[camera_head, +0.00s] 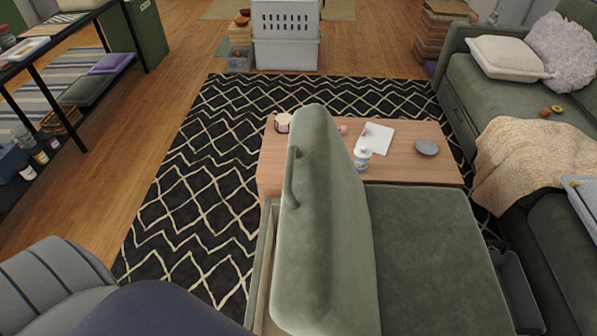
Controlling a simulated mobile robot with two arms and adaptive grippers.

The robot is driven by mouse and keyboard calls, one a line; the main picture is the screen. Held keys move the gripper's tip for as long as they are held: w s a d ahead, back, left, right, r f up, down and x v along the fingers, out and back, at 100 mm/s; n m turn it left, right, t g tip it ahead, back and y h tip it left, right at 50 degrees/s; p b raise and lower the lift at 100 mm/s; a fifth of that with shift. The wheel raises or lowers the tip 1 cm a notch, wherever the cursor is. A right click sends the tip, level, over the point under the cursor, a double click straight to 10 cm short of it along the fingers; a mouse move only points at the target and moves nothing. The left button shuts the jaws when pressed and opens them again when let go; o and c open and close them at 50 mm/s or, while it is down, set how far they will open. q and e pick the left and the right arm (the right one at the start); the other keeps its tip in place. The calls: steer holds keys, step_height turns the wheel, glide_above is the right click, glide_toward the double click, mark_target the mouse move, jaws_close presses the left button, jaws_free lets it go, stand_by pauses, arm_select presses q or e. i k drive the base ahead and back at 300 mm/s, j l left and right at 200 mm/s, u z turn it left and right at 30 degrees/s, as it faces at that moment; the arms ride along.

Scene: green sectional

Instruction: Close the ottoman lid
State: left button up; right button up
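The green ottoman lid (322,235) stands raised, close to upright, in the middle of the view. A curved handle (291,183) is on its left face near the top. The pale rim of the open ottoman box (266,262) shows to the left of the lid, and most of the box's inside is hidden. A flat green cushioned section (435,250) lies to the right of the lid. Neither of my grippers is in view.
A green sofa (490,100) is at right. The patterned rug (190,200) left of the ottoman is clear.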

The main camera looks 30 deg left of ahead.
mark_target(323, 280)
steer(key=l+u, duration=0.2)
steer(key=l, duration=0.2)
steer(key=k+l+u, duration=0.15)
steer(key=l, duration=0.2)
steer(key=l+u, duration=0.2)
steer(key=l, duration=0.15)
steer(key=k+l+u, duration=0.2)
steer(key=l, duration=0.15)
steer(key=k+l+u, duration=0.15)
steer(key=l, duration=0.15)
